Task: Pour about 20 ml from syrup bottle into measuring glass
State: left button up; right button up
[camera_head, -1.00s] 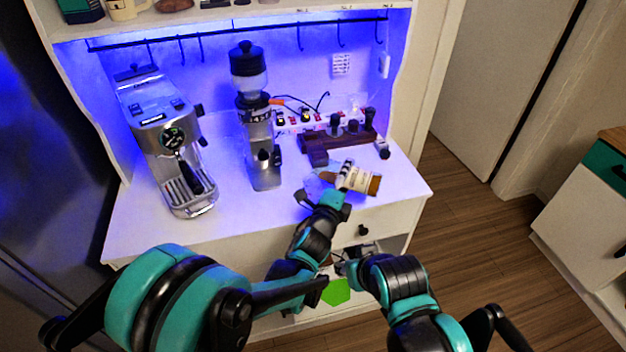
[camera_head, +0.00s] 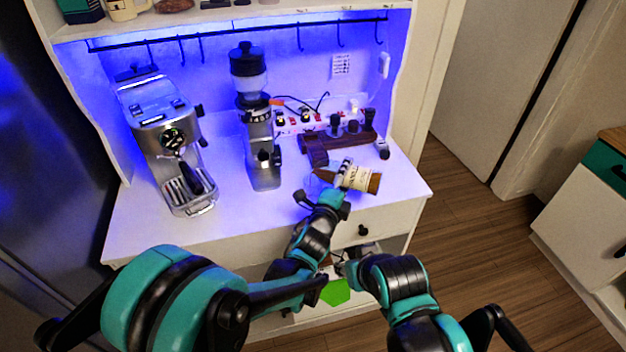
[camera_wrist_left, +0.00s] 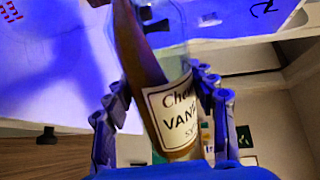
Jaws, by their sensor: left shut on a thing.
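The syrup bottle (camera_head: 357,179) is clear, with brown syrup and a cream label reading "VAN...". It lies tipped nearly on its side above the right front of the counter, neck to the left, base to the right. My left gripper (camera_head: 341,183) is shut around its body. In the left wrist view the bottle (camera_wrist_left: 165,95) is between the two fingers, with brown syrup running along one side toward the neck. A faint clear outline by the neck may be the measuring glass; I cannot make it out surely. My right gripper (camera_head: 346,262) is low before the cabinet, its fingers unclear.
An espresso machine (camera_head: 168,140) stands at the left of the white counter (camera_head: 225,215), and a grinder (camera_head: 258,130) in the middle. A dark wooden stand (camera_head: 345,140) with tools and a power strip are behind the bottle. The front left counter is clear.

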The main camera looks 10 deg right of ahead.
pick_arm(q)
jog(key=shift+r+n, duration=0.25)
jog(key=shift+n, duration=0.05)
dwell(1.2)
